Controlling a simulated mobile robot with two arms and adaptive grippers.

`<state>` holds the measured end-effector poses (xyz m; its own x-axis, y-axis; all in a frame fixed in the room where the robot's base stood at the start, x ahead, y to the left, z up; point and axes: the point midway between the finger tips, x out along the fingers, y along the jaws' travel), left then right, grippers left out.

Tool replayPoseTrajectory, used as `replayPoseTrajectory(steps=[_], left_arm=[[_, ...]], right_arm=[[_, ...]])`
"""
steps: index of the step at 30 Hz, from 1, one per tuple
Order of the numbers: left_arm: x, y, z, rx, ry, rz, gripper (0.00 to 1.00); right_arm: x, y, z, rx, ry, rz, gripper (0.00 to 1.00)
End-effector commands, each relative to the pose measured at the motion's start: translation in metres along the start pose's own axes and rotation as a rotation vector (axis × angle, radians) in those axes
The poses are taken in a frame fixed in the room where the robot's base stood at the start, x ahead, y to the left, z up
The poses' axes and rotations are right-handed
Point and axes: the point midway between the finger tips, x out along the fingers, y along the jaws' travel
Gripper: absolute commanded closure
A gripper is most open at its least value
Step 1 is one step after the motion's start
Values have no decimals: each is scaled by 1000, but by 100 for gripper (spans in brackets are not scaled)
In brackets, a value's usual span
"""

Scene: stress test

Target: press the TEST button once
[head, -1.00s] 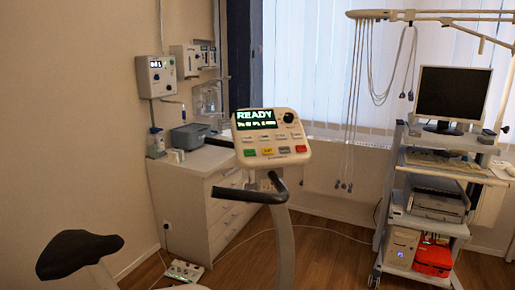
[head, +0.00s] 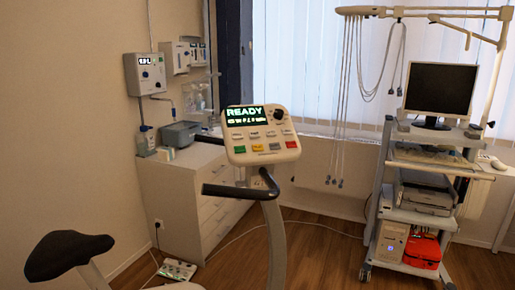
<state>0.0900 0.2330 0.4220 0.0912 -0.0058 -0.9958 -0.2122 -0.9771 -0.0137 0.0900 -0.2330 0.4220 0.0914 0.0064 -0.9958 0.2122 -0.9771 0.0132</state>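An exercise bike's control console (head: 262,134) stands on a slanted post in the middle of the head view. Its screen (head: 245,115) reads READY in large letters, with a smaller line below that I cannot read clearly. Under the screen are a row of pale buttons and a lower row with green (head: 240,149), yellow (head: 257,148), grey and red (head: 291,144) buttons. The button labels are too small to read, so I cannot tell which one is TEST. A dark knob (head: 279,115) sits right of the screen. Neither of my grippers shows.
The bike's black handlebar (head: 240,191) and saddle (head: 66,254) stand near. A white drawer cabinet (head: 185,200) is behind on the left. A wheeled equipment cart (head: 385,210) with a monitor (head: 440,90) stands right. A power strip (head: 177,271) and cable lie on the wooden floor.

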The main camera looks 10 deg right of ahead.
Motion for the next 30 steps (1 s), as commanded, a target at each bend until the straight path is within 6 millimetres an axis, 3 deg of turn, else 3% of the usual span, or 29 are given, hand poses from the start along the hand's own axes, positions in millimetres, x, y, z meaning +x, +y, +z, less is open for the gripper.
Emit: replayPoseTrajectory(steps=[6, 30], left_arm=[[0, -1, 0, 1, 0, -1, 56], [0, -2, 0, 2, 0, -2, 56]], right_arm=[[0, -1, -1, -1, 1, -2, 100], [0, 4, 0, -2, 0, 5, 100]])
